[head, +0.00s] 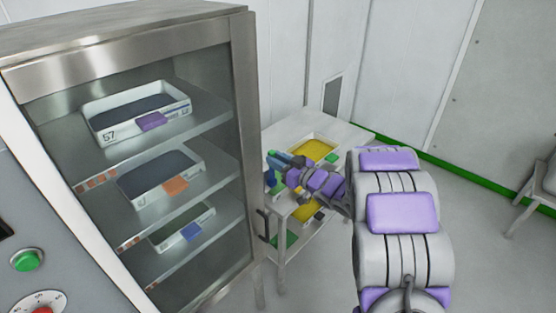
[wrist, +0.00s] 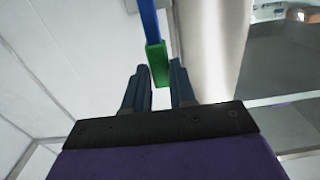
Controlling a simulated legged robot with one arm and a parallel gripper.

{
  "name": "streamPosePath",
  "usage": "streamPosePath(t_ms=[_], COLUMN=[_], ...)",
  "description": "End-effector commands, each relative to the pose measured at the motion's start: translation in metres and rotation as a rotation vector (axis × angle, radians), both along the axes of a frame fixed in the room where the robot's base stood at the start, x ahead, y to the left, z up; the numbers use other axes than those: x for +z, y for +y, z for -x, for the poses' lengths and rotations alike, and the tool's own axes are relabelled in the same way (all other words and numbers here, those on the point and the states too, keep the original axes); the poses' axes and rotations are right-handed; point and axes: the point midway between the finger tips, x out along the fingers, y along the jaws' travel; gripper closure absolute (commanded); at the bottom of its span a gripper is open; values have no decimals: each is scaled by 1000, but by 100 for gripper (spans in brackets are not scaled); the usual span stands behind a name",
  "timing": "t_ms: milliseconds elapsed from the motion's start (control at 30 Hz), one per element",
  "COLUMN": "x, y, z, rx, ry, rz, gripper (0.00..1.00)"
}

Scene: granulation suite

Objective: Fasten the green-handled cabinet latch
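The latch shows in the wrist view as a blue bar (wrist: 150,22) with a green handle (wrist: 156,64) at its near end, beside the cabinet's metal edge. My gripper (wrist: 160,72) is open, with one dark finger on each side of the green handle's lower end. I cannot tell whether either finger touches it. In the head view my gripper (head: 274,158) is beside the right edge of the steel cabinet (head: 246,120), and the fingers largely hide the latch. The cabinet's glass door looks closed, though its exact seating is unclear.
Trays with purple (head: 151,121), orange (head: 175,186) and blue (head: 191,231) tags sit on the cabinet shelves. A dark door handle (head: 262,226) is lower on the cabinet's right side. A table (head: 345,133) with a yellow tray stands behind my arm. Open floor lies right.

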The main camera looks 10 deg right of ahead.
Motion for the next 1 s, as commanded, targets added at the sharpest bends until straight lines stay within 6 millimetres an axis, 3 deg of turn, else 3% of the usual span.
streamPosePath(t_ms=[200, 667, 1000], x=[0, 0, -2], y=[-2, -1, 9], z=[-1, -2, -2], rx=[-5, -5, -6], ry=[-1, -6, -85], rz=[-1, 4, 115], gripper=[100, 100, 100])
